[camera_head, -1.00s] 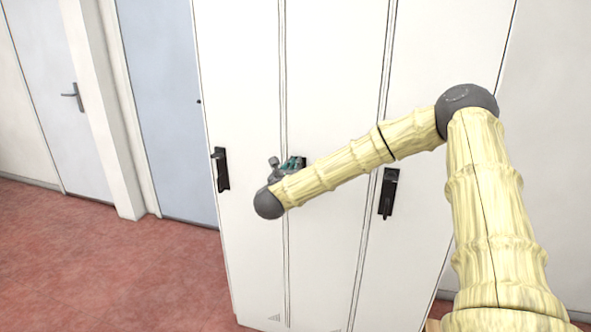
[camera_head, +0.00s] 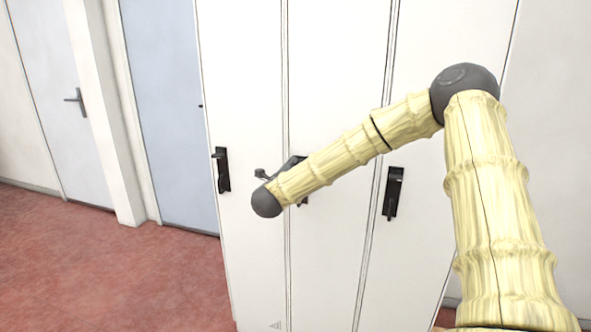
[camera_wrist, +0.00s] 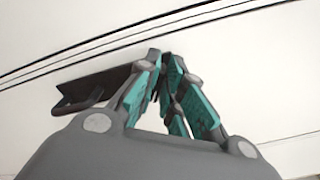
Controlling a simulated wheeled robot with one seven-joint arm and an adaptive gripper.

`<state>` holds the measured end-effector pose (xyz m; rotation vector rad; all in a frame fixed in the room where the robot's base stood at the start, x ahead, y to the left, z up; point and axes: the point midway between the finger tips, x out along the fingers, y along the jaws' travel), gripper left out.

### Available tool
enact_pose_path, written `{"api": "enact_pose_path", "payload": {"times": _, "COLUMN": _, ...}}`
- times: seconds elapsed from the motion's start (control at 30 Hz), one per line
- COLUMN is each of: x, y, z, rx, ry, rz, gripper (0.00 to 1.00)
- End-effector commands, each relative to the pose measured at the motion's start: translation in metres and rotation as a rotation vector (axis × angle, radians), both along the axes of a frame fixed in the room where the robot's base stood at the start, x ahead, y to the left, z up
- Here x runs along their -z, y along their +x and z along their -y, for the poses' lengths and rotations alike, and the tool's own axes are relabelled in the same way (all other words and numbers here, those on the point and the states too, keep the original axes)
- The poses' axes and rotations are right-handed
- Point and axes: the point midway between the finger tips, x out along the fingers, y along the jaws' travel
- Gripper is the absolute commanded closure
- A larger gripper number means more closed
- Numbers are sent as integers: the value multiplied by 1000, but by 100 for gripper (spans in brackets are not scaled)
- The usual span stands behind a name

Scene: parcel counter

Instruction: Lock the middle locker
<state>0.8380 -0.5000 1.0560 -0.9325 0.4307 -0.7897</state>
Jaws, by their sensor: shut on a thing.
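The middle locker (camera_head: 340,70) is a tall white door between two others, and it looks closed. Its dark handle (camera_head: 304,201) is mostly hidden behind my forearm in the head view. In the wrist view, the dark handle (camera_wrist: 92,88) runs from the left to my fingers. My gripper (camera_wrist: 163,66), with teal finger pads, is shut on the handle near its end. The fingers hide the gripped part. Whether the lock is engaged cannot be seen.
The left locker's black handle (camera_head: 221,170) is close to the left of my wrist. The right locker's black handle (camera_head: 393,193) is below my forearm. The red floor (camera_head: 110,270) is clear there.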

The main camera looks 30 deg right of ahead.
Motion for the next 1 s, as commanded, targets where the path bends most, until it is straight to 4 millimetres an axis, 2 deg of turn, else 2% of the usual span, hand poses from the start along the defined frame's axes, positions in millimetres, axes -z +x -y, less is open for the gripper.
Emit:
{"api": "enact_pose_path", "payload": {"times": 0.5, "x": 4, "y": 2, "z": -3, "rx": -3, "ry": -279, "rz": -326, "gripper": 100}}
{"api": "enact_pose_path", "payload": {"times": 1.0, "x": 7, "y": 2, "z": -3, "rx": -3, "ry": -380, "rz": -445, "gripper": 100}}
